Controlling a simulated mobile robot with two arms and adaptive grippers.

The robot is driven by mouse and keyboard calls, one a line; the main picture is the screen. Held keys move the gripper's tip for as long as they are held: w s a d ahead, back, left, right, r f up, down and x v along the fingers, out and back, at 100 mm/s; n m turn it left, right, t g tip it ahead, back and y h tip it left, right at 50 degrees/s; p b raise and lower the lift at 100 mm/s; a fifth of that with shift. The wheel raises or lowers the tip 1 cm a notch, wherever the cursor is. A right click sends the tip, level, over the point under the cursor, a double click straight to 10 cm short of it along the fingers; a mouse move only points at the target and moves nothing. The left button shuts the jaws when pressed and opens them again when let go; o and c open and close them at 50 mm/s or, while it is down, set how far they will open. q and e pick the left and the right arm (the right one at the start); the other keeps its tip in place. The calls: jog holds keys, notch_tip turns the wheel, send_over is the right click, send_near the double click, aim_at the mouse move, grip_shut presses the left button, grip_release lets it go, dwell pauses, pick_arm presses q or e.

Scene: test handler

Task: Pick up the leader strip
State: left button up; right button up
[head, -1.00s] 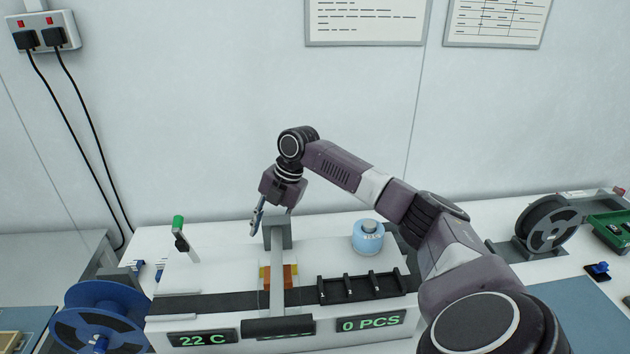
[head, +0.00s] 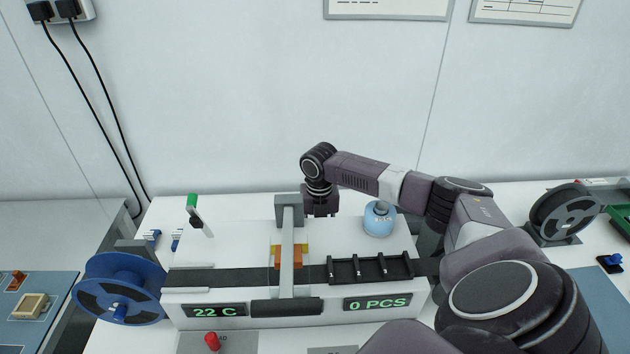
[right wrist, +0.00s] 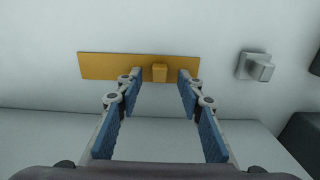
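In the right wrist view, a flat gold strip (right wrist: 105,66) with a small raised gold block (right wrist: 160,73) near its middle lies against a pale surface; it looks like the leader strip. My right gripper (right wrist: 160,80) is open and empty. Its blue-padded fingertips point at the strip, one on either side of the block; whether they touch the strip cannot be told. I cannot make out this strip there. My left gripper is not in view.
The white machine (head: 235,235) carries a grey post and arm (head: 287,235), an orange block (head: 285,256), a black slotted tray (head: 370,268) and a light-blue jar (head: 380,218). A blue reel (head: 90,290) stands left, a grey reel (head: 565,213) right. A grey knob (right wrist: 257,68) is right of the strip.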

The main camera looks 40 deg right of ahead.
jog(key=shift+f, duration=0.15)
grip_shut()
dwell(0.4)
